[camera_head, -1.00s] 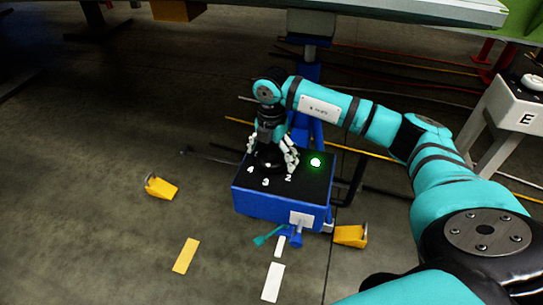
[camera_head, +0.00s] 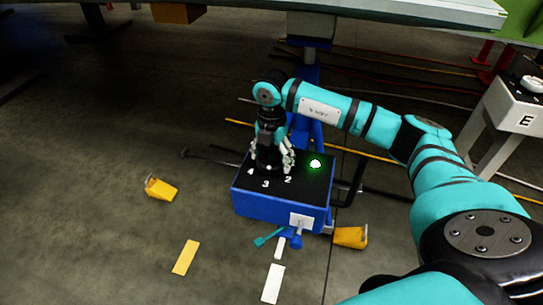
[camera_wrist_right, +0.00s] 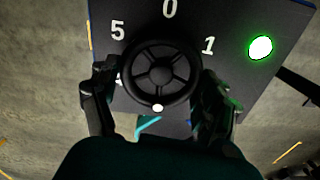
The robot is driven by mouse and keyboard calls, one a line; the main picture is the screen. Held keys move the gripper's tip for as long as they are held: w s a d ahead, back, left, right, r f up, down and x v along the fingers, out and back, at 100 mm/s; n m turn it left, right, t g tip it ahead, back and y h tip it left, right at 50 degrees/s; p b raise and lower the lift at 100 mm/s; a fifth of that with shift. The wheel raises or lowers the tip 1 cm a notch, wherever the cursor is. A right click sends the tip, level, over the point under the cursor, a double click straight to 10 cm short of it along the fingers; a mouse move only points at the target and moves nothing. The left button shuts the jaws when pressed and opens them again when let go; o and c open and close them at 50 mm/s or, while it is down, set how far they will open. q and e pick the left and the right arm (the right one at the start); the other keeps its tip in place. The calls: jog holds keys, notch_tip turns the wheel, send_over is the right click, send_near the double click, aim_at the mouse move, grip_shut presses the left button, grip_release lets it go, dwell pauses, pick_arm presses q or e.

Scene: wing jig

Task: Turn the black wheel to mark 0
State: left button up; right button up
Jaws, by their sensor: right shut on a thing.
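The black wheel (camera_wrist_right: 162,74) sits on the dark top of a blue box (camera_head: 265,207). My right gripper (camera_head: 272,162) comes down on it from above, with fingers on both sides of the rim in the right wrist view (camera_wrist_right: 158,78). It is shut on the wheel. The wheel's white dot (camera_wrist_right: 157,107) lies on the side opposite mark 0 (camera_wrist_right: 169,9), towards mark 3 (camera_head: 265,184). Marks 5 (camera_wrist_right: 118,31) and 1 (camera_wrist_right: 208,45) show too. Mark 4 (camera_head: 251,172) and mark 2 (camera_head: 287,180) show in the head view. My left gripper is out of view.
A green lamp (camera_head: 315,164) glows on the box top, right of the wheel. Yellow wedges (camera_head: 160,188) (camera_head: 350,237) lie on the floor beside the box. A blue post (camera_head: 306,70) stands behind it, and a white stand marked E (camera_head: 523,120) is at the right.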

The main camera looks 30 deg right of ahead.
jog(key=shift+r+n+p, duration=0.1)
jog(key=shift+n+p, duration=0.25)
jog(key=shift+n, duration=1.15)
jog(key=n+p, duration=0.1)
jog(key=n, duration=0.4)
jog(key=shift+d, duration=0.1)
jog(key=n+p, duration=0.1)
jog(key=n, duration=0.4)
jog(key=shift+d+n, duration=0.1)
jog(key=shift+n, duration=0.3)
jog(key=n, duration=0.4)
jog(key=shift+d+n, duration=0.1)
jog(key=shift+n, duration=0.2)
jog(key=n, duration=0.3)
jog(key=shift+n, duration=1.7)
jog(key=n, duration=0.5)
jog(key=shift+w+d+b, duration=0.1)
jog(key=shift+w+b, duration=0.1)
jog(key=shift+b, duration=0.15)
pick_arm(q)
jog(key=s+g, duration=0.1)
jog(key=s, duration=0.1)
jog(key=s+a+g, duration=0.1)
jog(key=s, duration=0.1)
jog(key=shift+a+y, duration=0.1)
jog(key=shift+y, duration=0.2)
pick_arm(e)
jog(key=n, duration=0.5)
jog(key=shift+n, duration=0.4)
jog(key=o, duration=1.1)
